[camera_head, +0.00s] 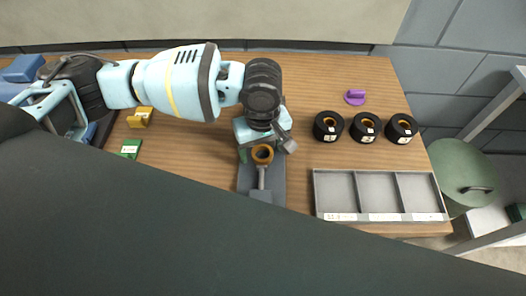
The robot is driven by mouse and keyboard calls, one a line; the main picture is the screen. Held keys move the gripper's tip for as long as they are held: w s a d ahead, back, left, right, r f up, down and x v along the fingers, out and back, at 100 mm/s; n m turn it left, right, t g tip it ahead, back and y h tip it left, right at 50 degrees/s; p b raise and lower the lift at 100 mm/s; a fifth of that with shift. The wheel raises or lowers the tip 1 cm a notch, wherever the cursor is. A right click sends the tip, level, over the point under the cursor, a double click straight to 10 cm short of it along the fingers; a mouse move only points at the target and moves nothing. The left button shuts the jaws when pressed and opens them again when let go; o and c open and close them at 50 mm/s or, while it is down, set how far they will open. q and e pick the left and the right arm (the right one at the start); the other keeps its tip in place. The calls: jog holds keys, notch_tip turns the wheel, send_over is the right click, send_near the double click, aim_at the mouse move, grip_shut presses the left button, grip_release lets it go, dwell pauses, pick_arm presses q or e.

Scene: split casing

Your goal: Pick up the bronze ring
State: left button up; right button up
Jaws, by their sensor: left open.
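The bronze ring (262,153) is at the middle of the table, over a dark grey pad (247,181). A light grey rod-like part shows just below it. My left gripper (265,142) is open and points down right at the ring's far side. The gripper's body hides part of the area behind the ring, and I cannot tell whether a finger touches it. My right gripper is not in view.
Three black cylinders with bronze-coloured centres (328,126) stand right of the gripper. A purple part (355,97) lies behind them. A grey three-compartment tray (380,217) is in front. Yellow (140,117) and green (131,148) blocks lie left. A large dark shape hides the foreground.

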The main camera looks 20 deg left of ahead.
pick_arm(q)
jog(key=shift+f, duration=0.25)
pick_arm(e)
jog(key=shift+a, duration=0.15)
pick_arm(q)
jog(key=shift+c, duration=0.5)
jog(key=c, duration=1.1)
jog(key=shift+o, duration=0.2)
jog(key=shift+r, duration=0.35)
notch_tip(320, 180, up, 10)
jog(key=p, duration=0.1)
jog(key=shift+f, duration=0.25)
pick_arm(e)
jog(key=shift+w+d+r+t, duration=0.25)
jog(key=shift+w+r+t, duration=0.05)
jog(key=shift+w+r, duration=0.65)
